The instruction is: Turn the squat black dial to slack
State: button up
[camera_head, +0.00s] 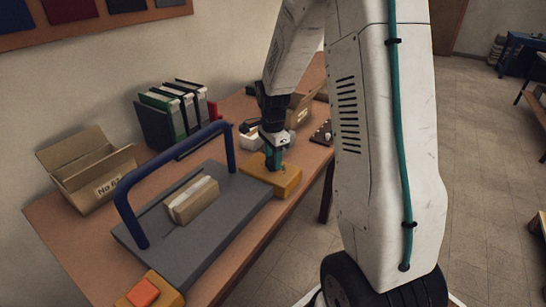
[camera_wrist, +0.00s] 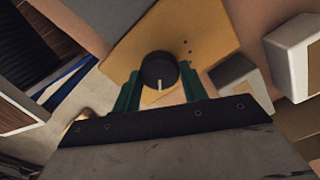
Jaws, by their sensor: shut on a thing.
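The squat black dial (camera_wrist: 159,68) is on the top of a yellow box (camera_wrist: 196,32), seen in the wrist view. A pale pointer line on the dial points towards the bottom of that picture. Small dark marks show on the yellow top to the right of the dial; I cannot read them. My gripper (camera_wrist: 161,82) has its green fingers on both sides of the dial, shut on it. In the head view my gripper (camera_head: 274,164) points down onto the yellow box (camera_head: 283,184), and the dial is hidden there.
A grey board (camera_head: 228,222) with a blue bar handle (camera_head: 127,205) and a pale block (camera_head: 192,200) lies left of the yellow box. An orange button (camera_head: 143,292) sits at the front. A carton (camera_head: 88,170), binders (camera_head: 170,112) and a white block (camera_head: 249,140) stand behind.

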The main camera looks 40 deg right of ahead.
jog(key=n, duration=1.2)
jog(key=shift+w+n, duration=0.1)
jog(key=shift+n, duration=0.3)
jog(key=n, duration=1.2)
jog(key=shift+a+n, duration=0.1)
jog(key=shift+n, duration=0.3)
jog(key=o, duration=1)
